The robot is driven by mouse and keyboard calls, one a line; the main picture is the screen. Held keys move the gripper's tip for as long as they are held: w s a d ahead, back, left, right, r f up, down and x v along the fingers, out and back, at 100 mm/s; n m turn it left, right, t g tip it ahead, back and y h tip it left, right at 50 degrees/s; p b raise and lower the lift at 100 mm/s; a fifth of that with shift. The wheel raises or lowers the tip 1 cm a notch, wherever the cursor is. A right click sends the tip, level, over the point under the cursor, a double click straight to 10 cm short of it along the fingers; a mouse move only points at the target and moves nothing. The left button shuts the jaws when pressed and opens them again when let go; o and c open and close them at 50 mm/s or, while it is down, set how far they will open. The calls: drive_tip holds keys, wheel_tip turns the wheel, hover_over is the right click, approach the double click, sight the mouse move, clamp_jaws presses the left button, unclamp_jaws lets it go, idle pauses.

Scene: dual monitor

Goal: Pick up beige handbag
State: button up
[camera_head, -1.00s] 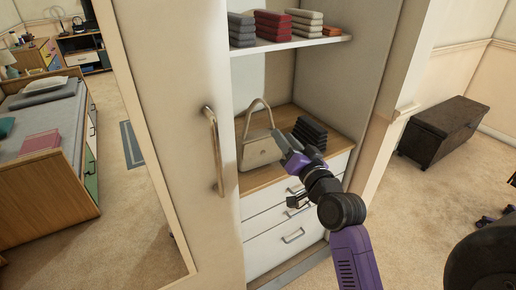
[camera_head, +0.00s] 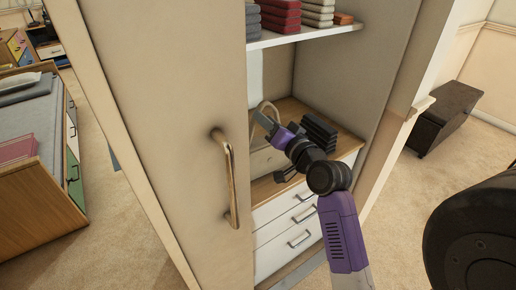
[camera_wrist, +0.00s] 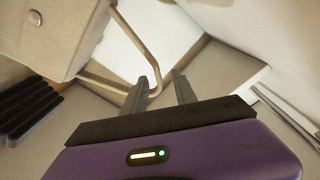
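The beige handbag (camera_head: 262,162) stands on the wooden top of a drawer unit inside the wardrobe. In the head view the door and my gripper hide much of it; its handle loop (camera_head: 265,106) shows above. In the wrist view the bag body (camera_wrist: 52,38) with a round stud fills the upper left, and its thin handle (camera_wrist: 142,42) reaches toward my fingers. My gripper (camera_wrist: 161,78) is open, its two fingers apart. The handle's bend shows at or between the fingertips; I cannot tell whether it touches them.
The wardrobe door (camera_head: 165,110) with its metal handle (camera_head: 229,178) stands close on the left. A shelf (camera_head: 305,33) with folded stacks is above. Dark folded items (camera_head: 319,132) lie right of the bag. A dark chest (camera_head: 443,117) stands on the floor at right.

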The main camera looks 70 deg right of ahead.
drive_tip(key=p+x, duration=0.1)
drive_tip(key=x, duration=0.7)
drive_tip(key=shift+d+p, duration=0.35)
drive_tip(key=shift+s, duration=0.1)
drive_tip(key=shift+c, duration=0.2)
clamp_jaws()
idle(0.8)
